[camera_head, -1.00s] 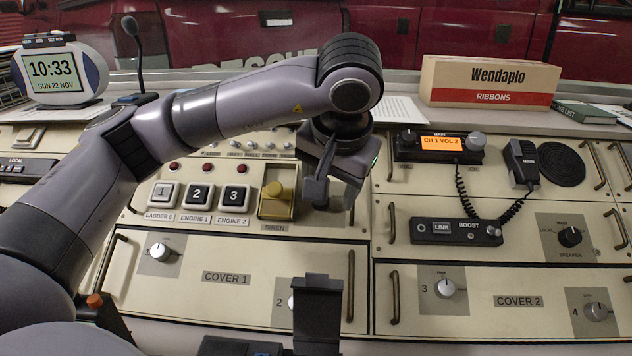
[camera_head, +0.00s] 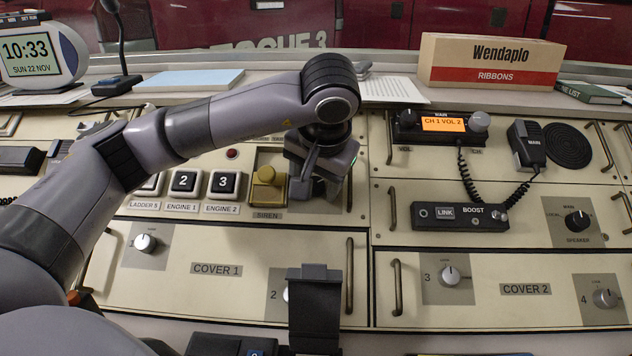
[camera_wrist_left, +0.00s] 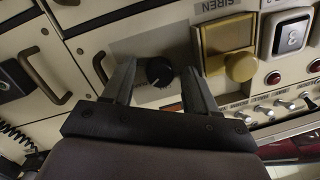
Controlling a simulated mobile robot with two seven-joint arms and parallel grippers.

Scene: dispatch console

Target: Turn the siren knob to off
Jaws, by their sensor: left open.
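A yellow housing with a yellow block or knob (camera_head: 264,176) sits on the console above a label reading SIREN. It also shows in the left wrist view (camera_wrist_left: 239,66). In that view a round black knob (camera_wrist_left: 160,72) with a pale pointer mark is on a grey plate beside the yellow housing. My left gripper (camera_wrist_left: 159,84) is open, with one finger on each side of the black knob. Contact cannot be told. In the head view my left gripper (camera_head: 318,181) is just right of the yellow housing and hides the black knob.
A radio (camera_head: 440,123) with a coiled-cord microphone is to the right. The Cover 1 panel (camera_head: 180,285) lies below.

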